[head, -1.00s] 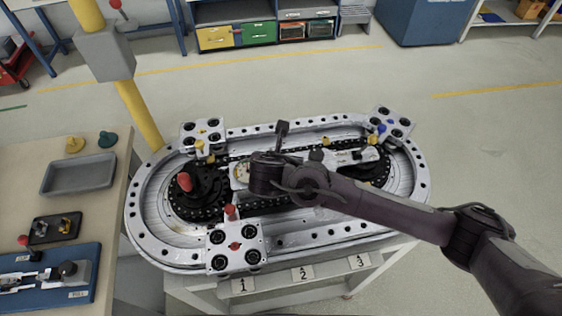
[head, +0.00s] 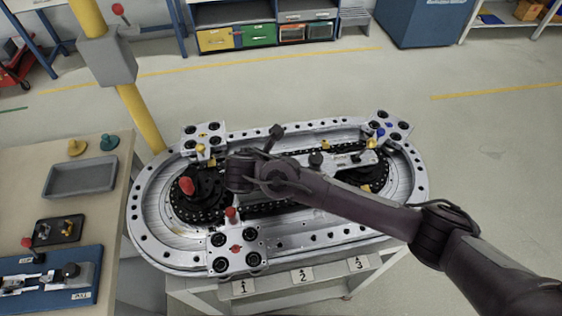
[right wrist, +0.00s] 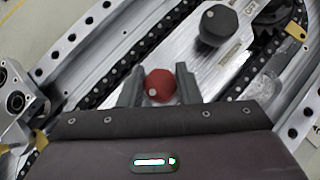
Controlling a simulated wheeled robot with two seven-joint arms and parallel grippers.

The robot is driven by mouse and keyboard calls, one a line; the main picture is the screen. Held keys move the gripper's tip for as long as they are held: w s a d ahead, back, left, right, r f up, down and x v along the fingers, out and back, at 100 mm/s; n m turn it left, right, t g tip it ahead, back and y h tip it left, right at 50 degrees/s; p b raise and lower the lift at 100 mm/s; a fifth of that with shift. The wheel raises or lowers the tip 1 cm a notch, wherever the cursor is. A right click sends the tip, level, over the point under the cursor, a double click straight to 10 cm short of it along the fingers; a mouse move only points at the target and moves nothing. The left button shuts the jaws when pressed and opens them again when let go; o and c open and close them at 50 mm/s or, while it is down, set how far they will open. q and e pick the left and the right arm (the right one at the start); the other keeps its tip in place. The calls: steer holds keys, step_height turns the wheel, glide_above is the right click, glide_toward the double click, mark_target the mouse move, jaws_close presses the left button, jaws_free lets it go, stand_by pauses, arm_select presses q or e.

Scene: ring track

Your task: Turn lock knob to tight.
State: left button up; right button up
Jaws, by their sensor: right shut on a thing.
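The ring track (head: 150,240) lies on a stand, with a silver bar across its middle. In the right wrist view a red knob (right wrist: 160,85) with a pale dot sits between the fingers of my right gripper (right wrist: 159,88), which is shut on it. A black knob (right wrist: 213,27) with a pale dot stands farther along the labelled plate (right wrist: 187,50). That black knob also shows in the head view (head: 316,159). In the head view my right gripper (head: 238,178) is over the track's left-middle, and its wrist hides the red knob. I cannot read any tight mark. My left gripper is not in view.
A red-topped black hub (head: 187,186) stands just left of my right gripper. A workbench (head: 112,165) with a grey tray (head: 80,177) stands at left. A yellow post (head: 140,118) rises behind.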

steer(key=o, duration=1)
steer(key=shift+c, duration=0.2)
steer(key=shift+a, duration=0.1)
steer(key=b+v, duration=0.1)
steer(key=v, duration=0.6)
steer(key=shift+s+a+r+b, duration=0.1)
steer(key=shift+s+r+b, duration=0.15)
steer(key=shift+r+b, duration=0.1)
steer(key=shift+s+f, duration=0.1)
steer(key=shift+f, duration=0.05)
